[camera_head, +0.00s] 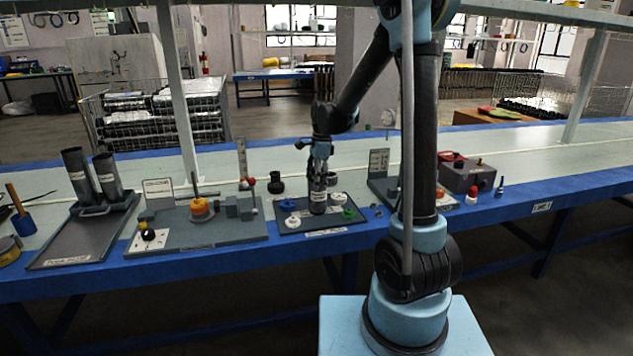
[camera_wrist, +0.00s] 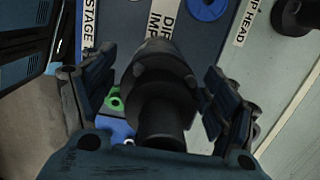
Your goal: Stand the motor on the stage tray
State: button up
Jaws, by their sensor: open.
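The motor (camera_head: 318,200), a dark grey cylinder with a pale label band, is upright over the middle of the dark stage tray (camera_head: 290,226). Its base appears to rest on the tray. My gripper (camera_head: 320,172) is directly above it, pointing down. In the wrist view the motor (camera_wrist: 160,85) lies between the two spread fingers of my gripper (camera_wrist: 157,92), with gaps on both sides. The fingers are open and hide part of the motor's top in the head view. A white label reading "STAGE" (camera_wrist: 90,22) shows in the wrist view.
White and green parts (camera_head: 293,220) lie on the tray around the motor. A grey fixture with an orange part (camera_head: 199,207) stands to the left, and a rack with two dark tubes (camera_head: 75,175) farther left. A grey box (camera_head: 466,176) stands to the right. Free bench lies behind.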

jog(key=shift+r, duration=0.1)
jog(key=r, duration=0.3)
jog(key=d+r, duration=0.1)
jog(key=r, duration=0.7)
jog(key=shift+w+d, duration=0.15)
jog(key=shift+w, duration=0.05)
jog(key=shift+r, duration=0.3)
jog(key=shift+s+d+r, duration=0.1)
jog(key=shift+s+d, duration=0.05)
jog(key=shift+d, duration=0.1)
jog(key=s+d+n, duration=0.4)
jog(key=s+d, duration=0.4)
jog(key=s, duration=0.1)
jog(key=s+d+f+n+t, duration=0.1)
jog(key=s+d+f+n, duration=0.2)
jog(key=s, duration=0.4)
jog(key=s+d+f+n+h, duration=0.1)
jog(key=s+d+f+n, duration=0.3)
jog(key=s, duration=0.4)
jog(key=s+d+f+n+t, duration=0.1)
jog(key=s+d+f+n, duration=0.3)
jog(key=s, duration=0.3)
jog(key=shift+s+d+f+t, duration=0.3)
jog(key=shift+s+d+f, duration=0.1)
jog(key=shift+d+f, duration=0.25)
